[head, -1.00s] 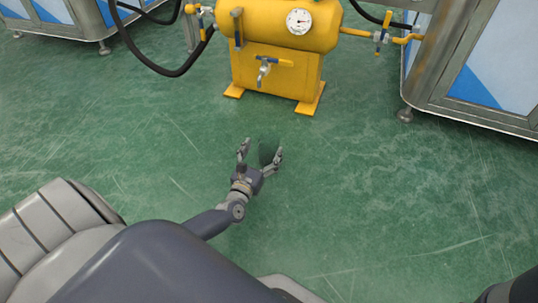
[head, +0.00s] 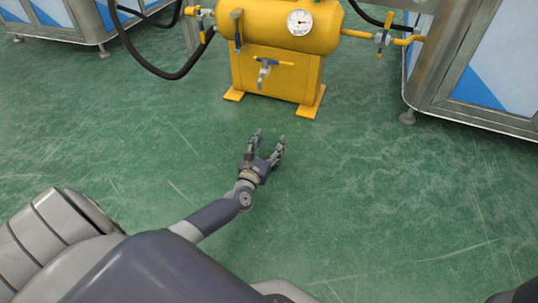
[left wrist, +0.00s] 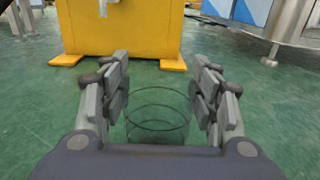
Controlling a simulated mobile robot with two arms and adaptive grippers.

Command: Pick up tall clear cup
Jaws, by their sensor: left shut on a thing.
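The tall clear cup (left wrist: 157,122) shows in the left wrist view as a see-through cylinder with thin dark rings. It sits between the two fingers of my left gripper (head: 269,139), which is shut on it. The cup looks upright, and its lower part is hidden behind the gripper's palm. In the head view the gripper is over the green floor, in front of the yellow tank, and I cannot make out the cup between the fingers there. My right gripper is not in view.
A yellow tank (head: 279,72) with a gauge and valves stands ahead on yellow feet. A steel-framed cabinet (head: 480,75) is at the upper right, another (head: 60,20) at the upper left. A black hose (head: 150,65) hangs by the tank. The green floor (head: 390,190) between is clear.

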